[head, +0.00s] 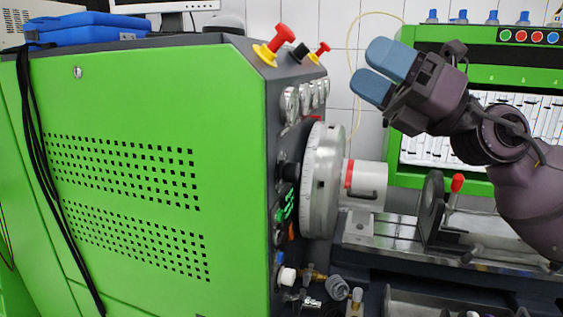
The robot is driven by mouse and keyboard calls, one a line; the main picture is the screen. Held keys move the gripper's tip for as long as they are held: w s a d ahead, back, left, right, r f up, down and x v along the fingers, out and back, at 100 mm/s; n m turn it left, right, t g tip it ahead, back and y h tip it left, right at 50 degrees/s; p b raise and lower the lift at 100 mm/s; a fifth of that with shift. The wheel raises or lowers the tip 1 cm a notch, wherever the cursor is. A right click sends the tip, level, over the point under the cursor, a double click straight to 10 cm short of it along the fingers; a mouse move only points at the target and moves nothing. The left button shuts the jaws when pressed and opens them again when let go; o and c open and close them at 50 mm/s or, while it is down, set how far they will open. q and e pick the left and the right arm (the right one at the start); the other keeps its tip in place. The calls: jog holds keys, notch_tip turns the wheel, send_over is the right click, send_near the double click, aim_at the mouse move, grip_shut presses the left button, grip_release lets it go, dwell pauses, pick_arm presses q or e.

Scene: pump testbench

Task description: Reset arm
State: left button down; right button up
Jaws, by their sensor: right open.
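My right gripper (377,74) shows at the upper right of the head view, with two blue-grey fingertips. Its fingers are apart and hold nothing. It is raised in the air and points up and to the left, in front of the wall and the right green panel. My right arm comes in from the right edge. My left gripper is not in view.
A large green machine cabinet (150,190) fills the left side. Red and yellow knobs (272,45) stand on its top edge. A metal disc (320,180) and a steel bed (400,238) lie below my right gripper. A green frame (500,50) stands behind my arm.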

jog(key=w+d+f+m+t+h, duration=0.2)
jog(key=d+f+m+t+h, duration=0.3)
jog(key=f+m+t+h, duration=0.65)
jog(key=w+d+f+m+t+h, duration=0.2)
jog(key=d+f+m+t+h, duration=0.3)
jog(key=m, duration=1.1)
jog(key=s+d+f+m+g+h, duration=0.25)
jog(key=f+m+h, duration=0.2)
jog(key=f, duration=0.45)
jog(key=s+d+f+m+g+h, duration=0.1)
jog(key=d+f+m+g+h, duration=0.25)
jog(key=f+m, duration=0.4)
jog(key=s+d+f+m+g, duration=0.2)
jog(key=s+f+g, duration=0.55)
jog(key=f, duration=0.65)
jog(key=s+a+f+m+g+y, duration=0.1)
jog(key=s+f+g, duration=0.3)
jog(key=s, duration=0.5)
jog(key=s+a+f+m+g, duration=0.1)
jog(key=s+f+m+g, duration=0.1)
jog(key=s+f, duration=0.5)
jog(key=w+f+n+t, duration=0.1)
jog(key=w+f+t, duration=0.3)
jog(key=f+t, duration=0.4)
jog(key=shift+w+f+y, duration=0.35)
jog(key=shift+f+y, duration=0.1)
jog(key=shift+f, duration=0.05)
